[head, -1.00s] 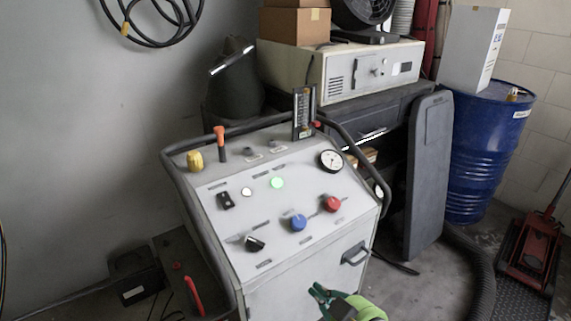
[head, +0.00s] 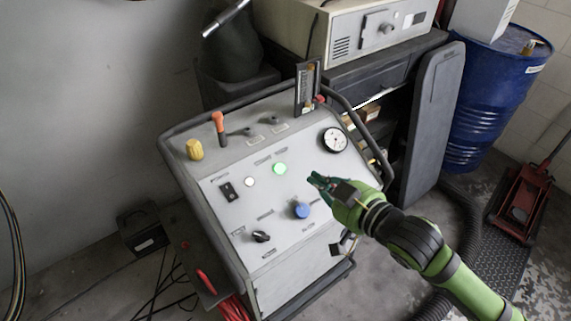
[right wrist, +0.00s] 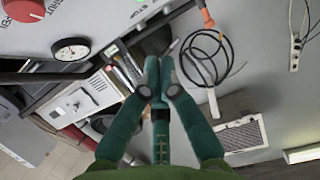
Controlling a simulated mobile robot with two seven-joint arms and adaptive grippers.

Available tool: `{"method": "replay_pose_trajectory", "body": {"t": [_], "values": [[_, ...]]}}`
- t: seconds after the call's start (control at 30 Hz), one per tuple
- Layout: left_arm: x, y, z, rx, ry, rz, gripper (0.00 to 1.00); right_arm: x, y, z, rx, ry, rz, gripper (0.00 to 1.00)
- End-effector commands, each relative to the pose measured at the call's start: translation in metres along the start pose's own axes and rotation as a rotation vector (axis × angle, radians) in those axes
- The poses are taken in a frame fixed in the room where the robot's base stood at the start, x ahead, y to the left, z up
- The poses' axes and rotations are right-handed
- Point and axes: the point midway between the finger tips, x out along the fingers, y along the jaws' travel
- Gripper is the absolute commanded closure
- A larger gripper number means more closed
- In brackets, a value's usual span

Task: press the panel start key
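The grey control panel (head: 290,220) fills the middle of the head view. On its sloped face are a glowing green button (head: 280,168), a small white button (head: 250,182), a black rocker switch (head: 228,191), a blue knob (head: 301,210) and a black knob (head: 261,236). I cannot read which key is marked start. My right gripper (head: 318,182) is over the panel's right part, right of and below the green button, apparently clear of it. Its fingers (right wrist: 159,85) are together and empty in the right wrist view. The red knob (right wrist: 22,10) shows there but is hidden in the head view. My left gripper is not in view.
A round gauge (head: 334,139), yellow knob (head: 194,149) and orange-handled lever (head: 218,126) top the panel. A dark rail runs around its upper edge. A blue drum (head: 492,105) and red floor jack (head: 527,202) stand at the right.

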Motion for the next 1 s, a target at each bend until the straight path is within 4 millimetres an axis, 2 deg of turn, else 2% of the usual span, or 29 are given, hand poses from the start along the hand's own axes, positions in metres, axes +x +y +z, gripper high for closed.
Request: {"method": "replay_pose_trajectory", "body": {"t": [0.17,0.63,0.8,1.0], "values": [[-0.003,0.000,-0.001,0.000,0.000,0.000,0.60,0.012,0.001,-0.002,0.002,0.002,0.002,1.00],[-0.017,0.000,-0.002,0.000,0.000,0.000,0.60,0.102,0.000,-0.003,0.000,0.002,0.001,1.00],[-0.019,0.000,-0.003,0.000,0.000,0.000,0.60,0.119,0.000,0.018,0.001,-0.002,0.001,1.00],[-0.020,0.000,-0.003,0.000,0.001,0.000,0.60,0.127,0.000,0.027,-0.001,0.000,0.000,1.00]]}}
